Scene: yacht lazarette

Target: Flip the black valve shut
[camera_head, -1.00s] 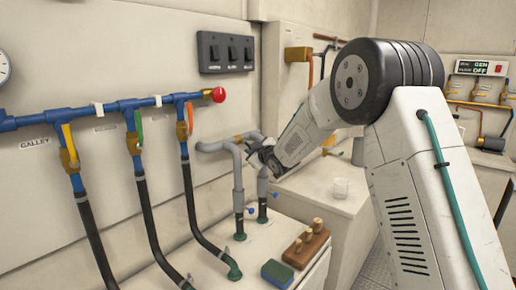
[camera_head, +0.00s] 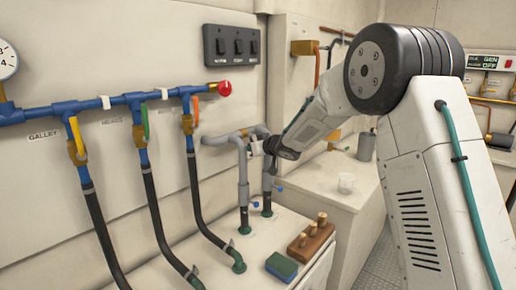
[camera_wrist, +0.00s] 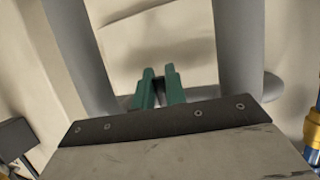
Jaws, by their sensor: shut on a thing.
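My gripper (camera_wrist: 159,80) has green fingers in the wrist view, shut on a small dark piece (camera_wrist: 159,83) between their tips. It looks like the black valve's lever; most of it is hidden by the fingers. A thick grey pipe stands on each side of the fingers, the left one (camera_wrist: 78,50) and the right one (camera_wrist: 240,45). In the head view my gripper (camera_head: 262,146) is at the upper part of the two grey pipes (camera_head: 243,180), by the wall. The valve body cannot be made out there.
A blue manifold (camera_head: 60,111) with yellow, green and orange levers and black hoses runs along the wall at left. A switch panel (camera_head: 232,45) is above.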

